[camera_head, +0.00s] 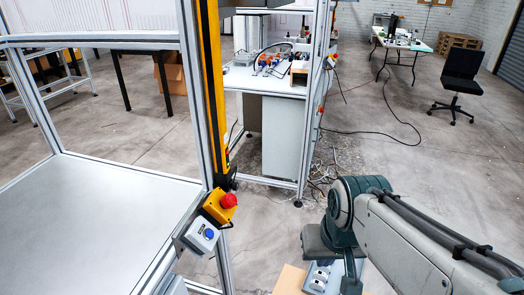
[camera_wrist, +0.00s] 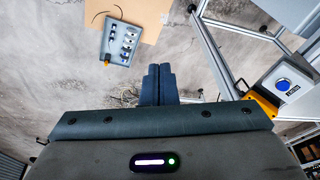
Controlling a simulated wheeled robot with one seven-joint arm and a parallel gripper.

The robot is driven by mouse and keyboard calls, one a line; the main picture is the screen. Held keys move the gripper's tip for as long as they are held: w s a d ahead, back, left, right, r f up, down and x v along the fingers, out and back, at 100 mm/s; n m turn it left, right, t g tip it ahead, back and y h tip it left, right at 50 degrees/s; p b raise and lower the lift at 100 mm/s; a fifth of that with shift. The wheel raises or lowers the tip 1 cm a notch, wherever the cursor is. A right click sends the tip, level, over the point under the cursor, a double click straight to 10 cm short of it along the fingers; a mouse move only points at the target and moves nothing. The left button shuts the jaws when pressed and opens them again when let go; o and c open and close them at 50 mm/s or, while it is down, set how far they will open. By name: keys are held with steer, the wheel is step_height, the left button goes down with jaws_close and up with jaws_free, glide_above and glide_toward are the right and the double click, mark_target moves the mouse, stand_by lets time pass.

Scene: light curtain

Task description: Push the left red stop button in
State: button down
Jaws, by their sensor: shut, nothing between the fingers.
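A red stop button (camera_head: 229,201) sits on a yellow box (camera_head: 214,207) on the front post of the aluminium frame, left of centre in the head view. In the wrist view part of the yellow box (camera_wrist: 262,106) shows at the right; the red button cannot be made out there. My gripper (camera_wrist: 159,68) shows in the wrist view with its two blue-grey fingers together and nothing between them. It is apart from the box. In the head view my arm comes in from the right and ends well right of the button; the fingertips are not clear there.
A white box with a blue button (camera_head: 201,237) is mounted just below the yellow box. A yellow light-curtain post (camera_head: 212,85) rises above. A grey panel with buttons (camera_wrist: 122,41) lies on cardboard. Open floor lies between arm and frame; cables lie farther back.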

steer(key=w+a+r+m+g+y+p, duration=0.1)
steer(key=w+a+r+m+y+p, duration=0.2)
steer(key=w+a+m, duration=0.45)
steer(key=m+t+y, duration=0.1)
steer(key=m+y, duration=0.4)
steer(key=m, duration=0.9)
glide_toward(232, 199)
steer(key=b+x, duration=0.4)
steer(key=x, duration=0.1)
steer(key=shift+w+a+f, duration=0.15)
steer(key=shift+a+f, duration=0.05)
steer(key=shift+f, duration=0.1)
steer(key=shift+a+f+b, duration=0.15)
steer(key=shift+f+b, duration=0.05)
steer(key=shift+b, duration=0.2)
steer(key=shift+w+a+f, duration=0.15)
steer(key=shift+a+f, duration=0.1)
steer(key=shift+f, duration=0.05)
steer(key=shift+a+f+b, duration=0.2)
steer(key=shift+f+b, duration=0.05)
steer(key=shift+b, duration=0.05)
steer(key=p+v, duration=0.4)
steer(key=v, duration=0.3)
